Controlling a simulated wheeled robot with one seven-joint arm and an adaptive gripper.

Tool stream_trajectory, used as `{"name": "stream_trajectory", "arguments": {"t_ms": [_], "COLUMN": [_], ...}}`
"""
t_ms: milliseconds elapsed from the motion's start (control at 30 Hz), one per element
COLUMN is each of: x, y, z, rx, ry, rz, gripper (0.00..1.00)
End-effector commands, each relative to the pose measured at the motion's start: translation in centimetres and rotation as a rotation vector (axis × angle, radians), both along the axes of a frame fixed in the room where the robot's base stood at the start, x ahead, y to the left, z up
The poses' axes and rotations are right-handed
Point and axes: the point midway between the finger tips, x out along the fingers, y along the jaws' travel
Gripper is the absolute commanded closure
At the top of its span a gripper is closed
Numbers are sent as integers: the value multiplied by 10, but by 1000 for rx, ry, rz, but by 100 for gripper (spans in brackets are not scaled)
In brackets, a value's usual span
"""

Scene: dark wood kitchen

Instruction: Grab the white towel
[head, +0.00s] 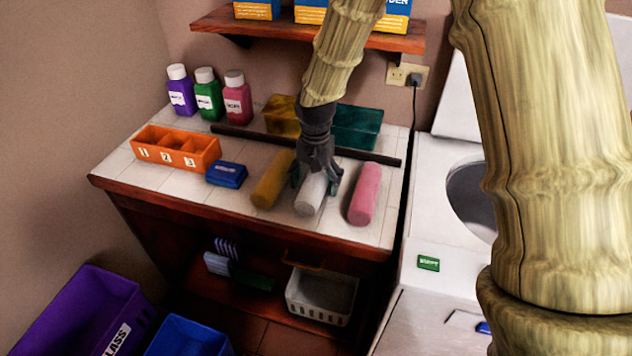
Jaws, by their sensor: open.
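The white towel (310,196) is a rolled cylinder lying on the tiled counter. It lies between a yellow rolled towel (271,182) on its left and a pink rolled towel (364,194) on its right. My gripper (316,181) is over the far part of the white towel, with its open fingers on either side of it. The fingers and wrist hide the towel's far end. I cannot tell whether the fingers touch the towel.
A blue box (226,174) and an orange numbered tray (205,153) lie to the left. A dark bar (250,134) runs behind the towels, before a yellow box (283,112) and a green box (358,126). A wooden shelf (230,24) hangs above.

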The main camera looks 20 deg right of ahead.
Motion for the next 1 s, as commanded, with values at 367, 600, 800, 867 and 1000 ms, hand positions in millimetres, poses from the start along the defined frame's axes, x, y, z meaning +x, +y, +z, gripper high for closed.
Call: {"name": "stream_trajectory", "arguments": {"t_ms": [367, 600, 800, 867, 1000], "x": [0, 0, 0, 0, 0], "y": [0, 0, 0, 0, 0], "z": [-2, -2, -2, -1, 6], "rx": [0, 0, 0, 0, -1], "ry": [-1, -1, -1, -2, -3], "rz": [0, 0, 0, 0, 0], "gripper": [29, 70, 70, 70, 70]}}
